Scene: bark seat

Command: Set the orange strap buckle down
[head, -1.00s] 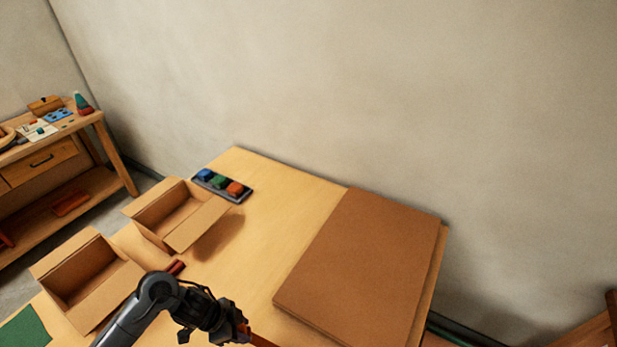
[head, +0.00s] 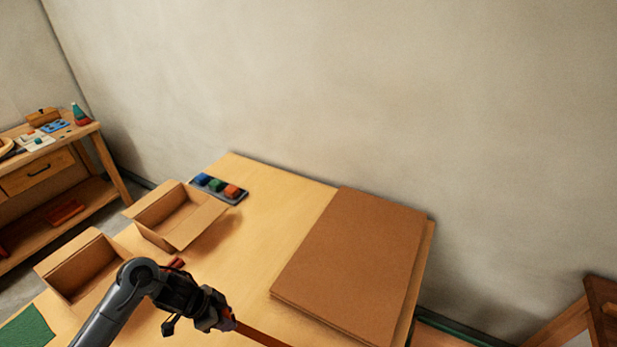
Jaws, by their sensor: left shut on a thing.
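My left gripper (head: 228,322) is low in the head view, over the front part of the table (head: 262,262). It is shut on the orange strap buckle (head: 258,337), which shows as a flat orange-brown strip running from the fingertips toward the bottom edge. The strip's far end is cut off by the frame. I cannot tell whether the strip touches the table. My right gripper is not in view.
Two open cardboard boxes (head: 180,240) and (head: 58,262) stand on the table's left side. A dark tray (head: 238,200) holds blue, green and orange blocks. Stacked brown boards (head: 352,262) cover the right side. A red object (head: 177,263) lies behind my left arm. A green mat (head: 25,330) is front left.

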